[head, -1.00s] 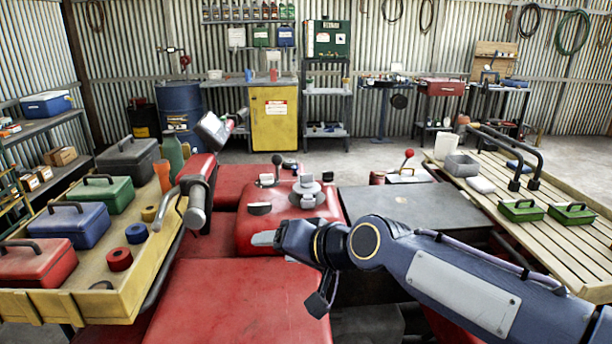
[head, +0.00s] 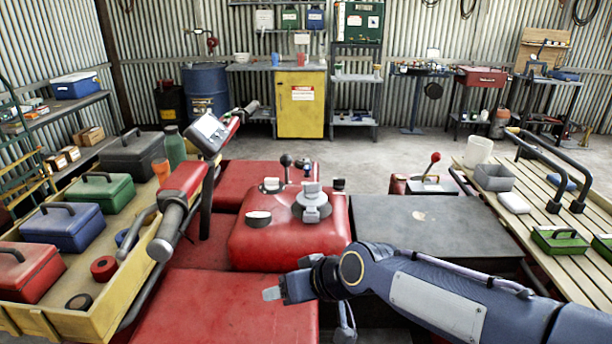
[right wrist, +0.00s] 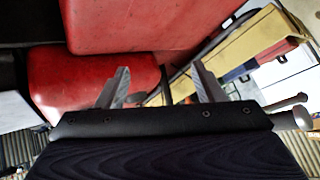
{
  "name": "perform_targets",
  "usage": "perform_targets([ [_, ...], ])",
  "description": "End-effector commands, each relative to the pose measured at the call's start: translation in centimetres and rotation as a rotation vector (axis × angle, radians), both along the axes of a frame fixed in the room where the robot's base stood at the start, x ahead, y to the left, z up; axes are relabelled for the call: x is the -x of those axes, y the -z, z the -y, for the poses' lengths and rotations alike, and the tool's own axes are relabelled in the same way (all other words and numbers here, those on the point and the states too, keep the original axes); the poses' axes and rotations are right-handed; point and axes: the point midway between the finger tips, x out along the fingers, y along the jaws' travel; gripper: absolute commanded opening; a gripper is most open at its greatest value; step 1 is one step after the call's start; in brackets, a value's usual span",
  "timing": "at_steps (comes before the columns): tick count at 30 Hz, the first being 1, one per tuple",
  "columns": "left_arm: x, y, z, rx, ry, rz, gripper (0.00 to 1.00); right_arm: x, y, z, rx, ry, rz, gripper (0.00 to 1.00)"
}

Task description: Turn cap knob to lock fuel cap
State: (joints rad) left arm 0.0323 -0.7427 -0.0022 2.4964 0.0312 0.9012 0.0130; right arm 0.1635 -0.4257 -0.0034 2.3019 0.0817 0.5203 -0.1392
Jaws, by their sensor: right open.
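The grey fuel cap (head: 312,203) with its raised knob stands on top of the red tank (head: 285,243) in the middle of the head view. My right gripper (head: 272,294) is in front of the tank, nearer to me and lower in the picture than the cap, and apart from it. In the right wrist view its two fingers (right wrist: 162,88) are spread with nothing between them, facing red bodywork. The cap does not show clearly there. My left gripper is not in view.
A black-topped fitting (head: 258,218) sits left of the cap, and a black-knobbed lever (head: 286,161) rises behind it. A handlebar with a dark grip (head: 170,228) stands at left beside a yellow tray (head: 50,315). A dark flat panel (head: 425,225) lies right of the tank.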

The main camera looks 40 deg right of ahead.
Motion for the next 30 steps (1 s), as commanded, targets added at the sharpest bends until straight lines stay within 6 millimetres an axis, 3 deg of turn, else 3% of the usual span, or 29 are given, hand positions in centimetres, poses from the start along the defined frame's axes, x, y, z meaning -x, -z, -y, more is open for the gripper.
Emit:
perform_targets([
  [11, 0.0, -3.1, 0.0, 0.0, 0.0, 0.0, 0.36, -9.2, -3.4, 6.9, 0.109, 0.135, 0.151, 0.62],
  [14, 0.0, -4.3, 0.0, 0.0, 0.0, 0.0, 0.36, -12.4, -4.1, 10.2, 0.167, 0.195, 0.204, 0.62],
  [18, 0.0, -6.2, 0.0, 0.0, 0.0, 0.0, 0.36, -16.7, -4.3, 16.1, 0.282, 0.301, 0.281, 0.62],
  [21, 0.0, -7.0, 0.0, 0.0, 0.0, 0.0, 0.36, -18.6, -4.0, 19.5, 0.357, 0.361, 0.319, 0.62],
  [24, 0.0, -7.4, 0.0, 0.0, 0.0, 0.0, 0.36, -19.6, -3.6, 21.7, 0.409, 0.402, 0.341, 0.62],
  [30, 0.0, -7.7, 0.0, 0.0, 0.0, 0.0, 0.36, -20.7, -3.0, 23.4, 0.445, 0.427, 0.356, 0.62],
])
